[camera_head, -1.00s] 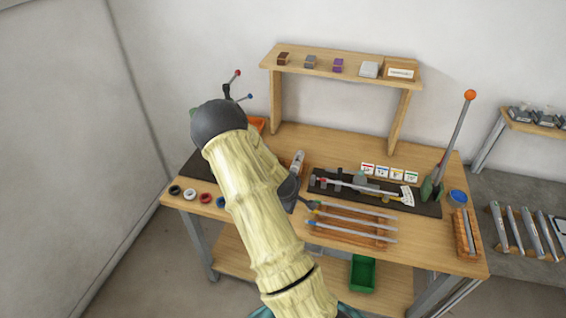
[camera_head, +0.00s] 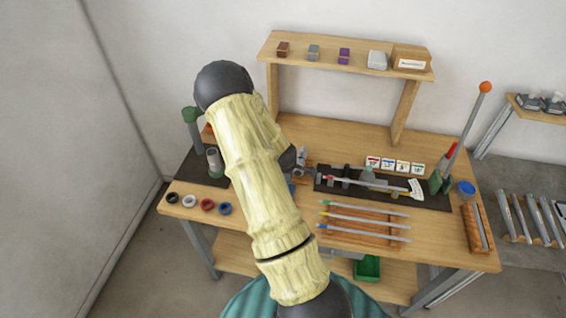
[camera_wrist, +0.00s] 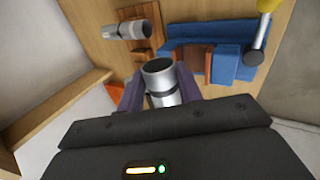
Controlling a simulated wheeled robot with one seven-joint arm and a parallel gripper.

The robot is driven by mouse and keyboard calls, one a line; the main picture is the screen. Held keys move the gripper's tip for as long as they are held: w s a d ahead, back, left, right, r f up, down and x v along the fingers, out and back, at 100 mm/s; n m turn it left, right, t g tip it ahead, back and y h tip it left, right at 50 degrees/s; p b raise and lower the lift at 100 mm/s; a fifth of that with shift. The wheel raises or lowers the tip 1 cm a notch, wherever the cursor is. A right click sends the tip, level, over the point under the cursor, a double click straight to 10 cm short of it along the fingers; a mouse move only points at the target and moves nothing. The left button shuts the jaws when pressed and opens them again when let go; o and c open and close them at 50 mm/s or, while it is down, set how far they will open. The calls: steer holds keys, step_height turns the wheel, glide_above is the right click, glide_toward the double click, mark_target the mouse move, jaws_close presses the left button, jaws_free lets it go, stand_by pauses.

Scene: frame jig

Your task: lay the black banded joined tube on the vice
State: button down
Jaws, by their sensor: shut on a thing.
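A blue vice (camera_wrist: 185,34) lies beyond the fingers, to the right, apart from the held tube. A second silver tube (camera_wrist: 126,31) with a dark band lies on a wooden rack at upper left.
A green-topped post (camera_head: 191,118) and a grey cylinder (camera_head: 213,160) stand left of my arm. A dark jig (camera_head: 430,195) holding a tube and a tall orange-knobbed lever (camera_head: 468,125) are at right. A shelf (camera_head: 340,62) spans the back; coloured rings (camera_head: 190,201) lie at front left.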

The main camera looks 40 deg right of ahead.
steer(key=shift+w, duration=0.25)
steer(key=shift+s+d, duration=0.25)
steer(key=shift+s, duration=0.6)
steer(key=shift+w+a+f+b, duration=0.1)
steer(key=shift+w+f+b, duration=0.1)
steer(key=shift+f+b, duration=1.1)
steer(key=shift+w+f+b, duration=0.1)
steer(key=shift+f+b, duration=2.45)
steer(key=shift+f, duration=1.3)
steer(key=c, duration=0.9)
jaws_free()
steer(key=shift+o, duration=0.2)
